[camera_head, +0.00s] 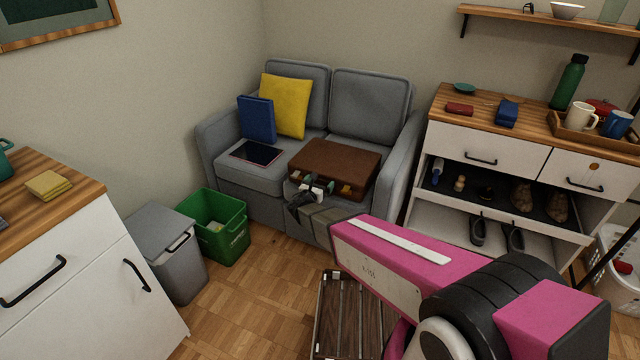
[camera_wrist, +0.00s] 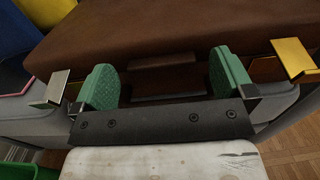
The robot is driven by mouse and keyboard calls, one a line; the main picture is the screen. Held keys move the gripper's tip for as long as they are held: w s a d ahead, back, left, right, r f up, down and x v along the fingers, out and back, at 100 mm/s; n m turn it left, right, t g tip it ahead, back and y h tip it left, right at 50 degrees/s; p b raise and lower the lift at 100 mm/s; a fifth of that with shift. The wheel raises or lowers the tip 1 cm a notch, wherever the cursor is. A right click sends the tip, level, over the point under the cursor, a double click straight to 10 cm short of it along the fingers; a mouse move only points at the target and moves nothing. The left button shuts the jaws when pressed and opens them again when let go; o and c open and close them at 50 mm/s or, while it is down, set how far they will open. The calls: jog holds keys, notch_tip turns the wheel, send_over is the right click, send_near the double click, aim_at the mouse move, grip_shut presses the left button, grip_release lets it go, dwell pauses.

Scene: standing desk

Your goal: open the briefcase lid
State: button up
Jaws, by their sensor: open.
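A brown briefcase (camera_head: 334,163) lies flat on the right seat of the grey sofa, its lid down. In the wrist view the lid (camera_wrist: 165,32) fills the upper part. Brass-coloured latches show at the left (camera_wrist: 50,88) and right (camera_wrist: 294,58) of its front and jut outward. My gripper (camera_head: 314,187) is at the front side of the briefcase. In the wrist view my gripper (camera_wrist: 172,80) has its green pads apart, with a brown handle-like bar (camera_wrist: 165,62) on the briefcase front showing between them. Nothing is visibly clamped. Contact with the briefcase cannot be told.
The grey sofa (camera_head: 245,176) also holds a dark tablet (camera_head: 257,152), a blue book-like object (camera_head: 257,120) and a yellow cushion (camera_head: 286,105). A green bin (camera_head: 222,228) stands at its left front. A slatted wooden table (camera_head: 345,315) is below my arm. A shoe cabinet (camera_head: 484,150) stands right.

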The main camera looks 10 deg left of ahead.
jog(key=shift+w+d, duration=0.15)
jog(key=shift+w, duration=0.15)
